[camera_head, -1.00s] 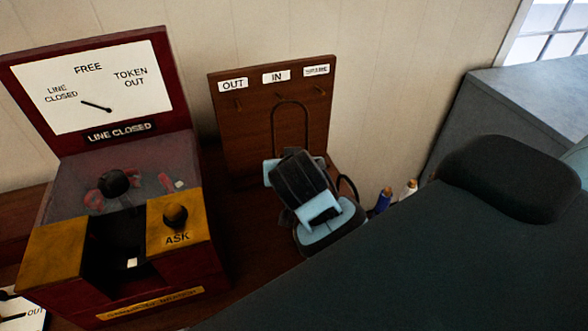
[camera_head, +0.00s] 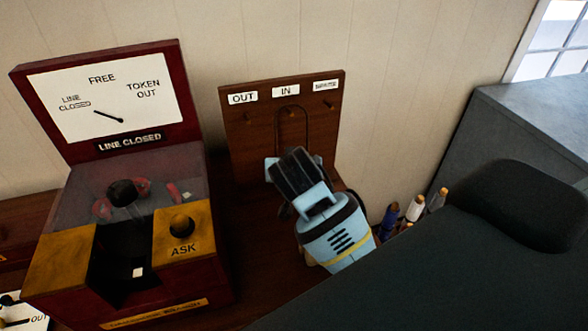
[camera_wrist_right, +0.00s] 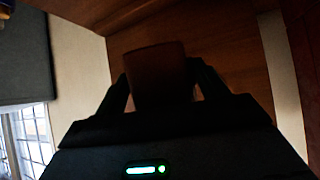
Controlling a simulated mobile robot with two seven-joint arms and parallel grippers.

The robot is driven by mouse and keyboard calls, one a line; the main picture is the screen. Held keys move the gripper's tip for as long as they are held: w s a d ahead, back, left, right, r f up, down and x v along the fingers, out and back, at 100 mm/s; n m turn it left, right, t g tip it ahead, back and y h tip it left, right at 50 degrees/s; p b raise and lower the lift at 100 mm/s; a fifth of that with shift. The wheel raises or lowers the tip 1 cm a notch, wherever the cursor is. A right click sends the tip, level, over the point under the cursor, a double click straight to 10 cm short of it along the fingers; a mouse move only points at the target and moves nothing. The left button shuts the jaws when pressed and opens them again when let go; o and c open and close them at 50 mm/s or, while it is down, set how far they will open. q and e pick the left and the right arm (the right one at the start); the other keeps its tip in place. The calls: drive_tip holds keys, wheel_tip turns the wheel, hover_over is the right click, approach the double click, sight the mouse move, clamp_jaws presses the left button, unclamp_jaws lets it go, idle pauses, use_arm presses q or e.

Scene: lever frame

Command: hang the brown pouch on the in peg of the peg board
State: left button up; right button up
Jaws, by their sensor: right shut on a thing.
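The peg board (camera_head: 258,165) stands upright against the wall, with OUT, IN and a third, hard-to-read label along its top. The dark strap loop (camera_head: 306,125) of the brown pouch stands up in front of the board, its top just below the IN label (camera_head: 285,91). I cannot tell whether it is around the in peg or only in front of it. My right gripper (camera_wrist_right: 158,88) is shut on the brown pouch (camera_wrist_right: 155,70), dark in the wrist view. In the head view the gripper hides the pouch body. My left gripper is not in view.
A dark red box with a dial (camera_head: 105,100) and a yellow ASK panel (camera_head: 183,235) stands left of the board. Several bottle-like items (camera_head: 414,210) stand to the right, near a grey cabinet (camera_head: 520,125).

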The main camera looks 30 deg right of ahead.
drive_tip(key=shift+w+d+f, duration=0.1)
drive_tip(key=shift+w+f, duration=0.4)
idle(0.5)
drive_tip(key=o, duration=1)
drive_tip(key=shift+f, duration=0.1)
drive_tip(key=v, duration=0.8)
